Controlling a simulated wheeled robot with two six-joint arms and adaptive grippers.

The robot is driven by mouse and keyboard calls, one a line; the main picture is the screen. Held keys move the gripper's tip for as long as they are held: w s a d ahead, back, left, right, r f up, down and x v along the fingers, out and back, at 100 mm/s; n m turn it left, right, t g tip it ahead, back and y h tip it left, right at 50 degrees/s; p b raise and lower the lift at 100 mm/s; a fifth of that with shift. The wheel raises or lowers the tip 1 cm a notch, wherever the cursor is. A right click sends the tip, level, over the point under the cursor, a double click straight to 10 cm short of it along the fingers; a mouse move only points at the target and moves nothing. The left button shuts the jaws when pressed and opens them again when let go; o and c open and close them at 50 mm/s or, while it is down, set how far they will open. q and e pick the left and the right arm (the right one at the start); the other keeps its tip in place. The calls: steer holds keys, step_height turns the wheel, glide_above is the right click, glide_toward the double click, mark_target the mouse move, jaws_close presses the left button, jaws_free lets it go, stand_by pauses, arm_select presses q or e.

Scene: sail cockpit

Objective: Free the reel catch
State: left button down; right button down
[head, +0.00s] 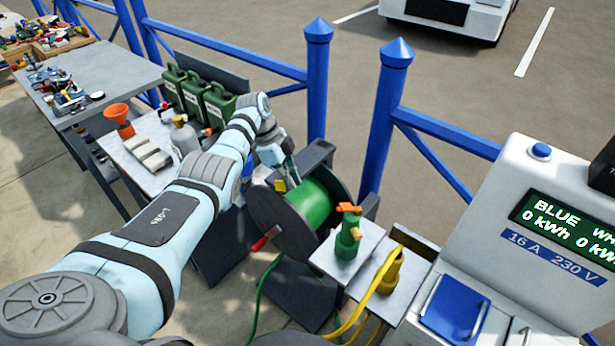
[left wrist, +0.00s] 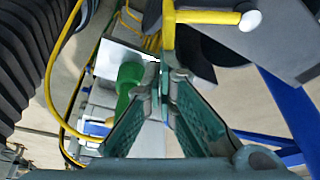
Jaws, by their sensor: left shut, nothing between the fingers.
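The reel (head: 318,203) has a green drum between dark side plates and stands in a dark frame. A red crank handle (head: 266,239) sticks out from its near plate. My left gripper (head: 290,178) is at the top of the reel, shut and empty. A small yellow piece (head: 281,186) shows beside its fingers. In the left wrist view, a yellow lever with a white knob (left wrist: 208,17) lies just beyond the shut fingertips (left wrist: 164,78). I cannot tell whether they touch it. This lever looks like the reel catch. My right gripper is not in view.
A green tap with an orange handle (head: 348,232) stands on a metal shelf right of the reel. A yellow hose (head: 388,272) hangs beside it. Blue posts (head: 378,130) stand behind. Green cans (head: 190,95) and a gas bottle (head: 185,135) are on the left bench.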

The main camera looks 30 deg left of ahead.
arm_select(q)
steer(key=a, duration=0.1)
steer(key=s+a, duration=0.1)
steer(key=a, duration=0.1)
steer(key=shift+s+a+b, duration=0.3)
steer(key=shift+b, duration=0.1)
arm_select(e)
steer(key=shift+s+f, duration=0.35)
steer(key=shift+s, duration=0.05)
arm_select(q)
steer(key=shift+a, duration=0.1)
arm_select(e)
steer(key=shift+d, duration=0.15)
arm_select(q)
steer(key=shift+s, duration=0.1)
